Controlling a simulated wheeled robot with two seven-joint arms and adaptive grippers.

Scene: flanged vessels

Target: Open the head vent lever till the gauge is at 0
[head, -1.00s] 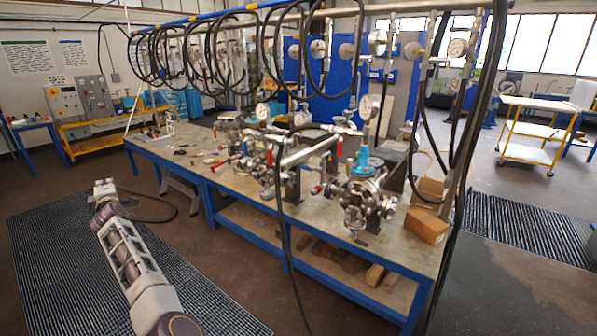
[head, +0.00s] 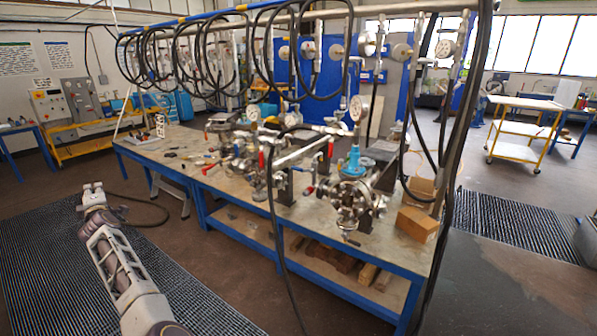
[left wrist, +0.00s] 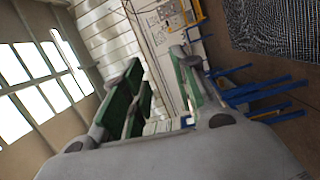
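A flanged metal vessel (head: 352,200) with a blue top part (head: 354,161) stands at the near right of the long bench. A round white dial gauge (head: 359,108) rises above it; its needle is too small to read. Several red lever handles show on the pipework, one left of the vessel (head: 262,160) and one nearer to it (head: 331,149). I cannot tell which is the head vent lever. My left gripper (head: 93,187) is left of the bench, well away from the vessel. In the left wrist view its green-padded fingers (left wrist: 160,92) are apart, with nothing between them. My right gripper is out of view.
The blue-framed bench (head: 190,160) carries more fittings. Black hoses (head: 272,230) hang from the overhead rail, one in front of the bench. Cardboard boxes (head: 417,224) sit at its right end. Floor grating (head: 50,260) lies clear at left; a yellow trolley (head: 520,130) stands far right.

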